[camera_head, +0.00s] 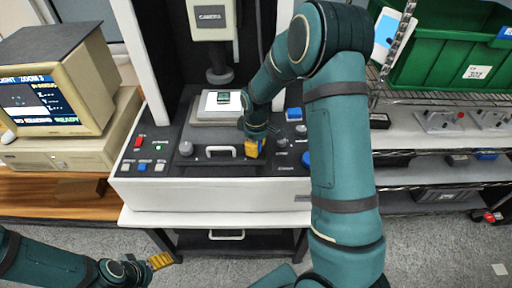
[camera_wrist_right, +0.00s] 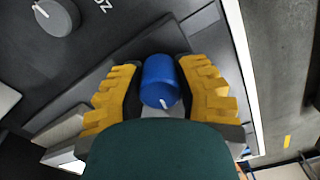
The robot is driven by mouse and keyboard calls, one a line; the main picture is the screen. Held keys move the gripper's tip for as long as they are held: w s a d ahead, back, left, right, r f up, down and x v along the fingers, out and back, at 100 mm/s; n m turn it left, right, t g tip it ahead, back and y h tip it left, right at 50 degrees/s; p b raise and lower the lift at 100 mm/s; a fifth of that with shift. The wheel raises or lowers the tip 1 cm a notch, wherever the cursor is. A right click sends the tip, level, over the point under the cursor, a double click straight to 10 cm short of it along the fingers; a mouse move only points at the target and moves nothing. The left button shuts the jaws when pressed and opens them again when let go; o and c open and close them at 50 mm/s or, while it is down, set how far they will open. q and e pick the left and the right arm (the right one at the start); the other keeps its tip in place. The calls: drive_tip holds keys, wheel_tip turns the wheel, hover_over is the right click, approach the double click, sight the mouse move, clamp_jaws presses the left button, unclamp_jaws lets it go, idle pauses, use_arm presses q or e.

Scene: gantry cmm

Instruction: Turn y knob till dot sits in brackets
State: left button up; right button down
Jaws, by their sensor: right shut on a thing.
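My right gripper (camera_head: 255,147) reaches down to the console panel. In the right wrist view its yellow fingers (camera_wrist_right: 160,95) are shut on a blue knob (camera_wrist_right: 158,80) with a white pointer mark, one finger on each side. In the head view that knob is hidden by the gripper, and I cannot read its label. The monitor screen (camera_head: 32,98) shows small marks and the word READY; the dot and brackets are too small to tell apart. My left gripper (camera_head: 160,261) is low at the left, away from the console; I cannot tell whether it is open.
A grey knob (camera_wrist_right: 57,16) with a Z by it is near the held knob. The white-fronted console (camera_head: 215,195) also carries a grey handle (camera_head: 221,151), a round grey control (camera_head: 186,148) and coloured buttons. A camera column (camera_head: 211,25) stands behind. A shelf with a green bin (camera_head: 440,60) is right.

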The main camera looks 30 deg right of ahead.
drive_tip(key=m, duration=0.5)
drive_tip(key=shift+m, duration=0.3)
drive_tip(key=m, duration=0.4)
drive_tip(key=m+p, duration=0.1)
drive_tip(key=m, duration=0.4)
drive_tip(key=m+p, duration=0.2)
drive_tip(key=m, duration=0.3)
drive_tip(key=shift+d+m, duration=0.1)
drive_tip(key=shift+m, duration=0.2)
drive_tip(key=c, duration=0.6)
unclamp_jaws()
drive_tip(key=shift+r, duration=0.1)
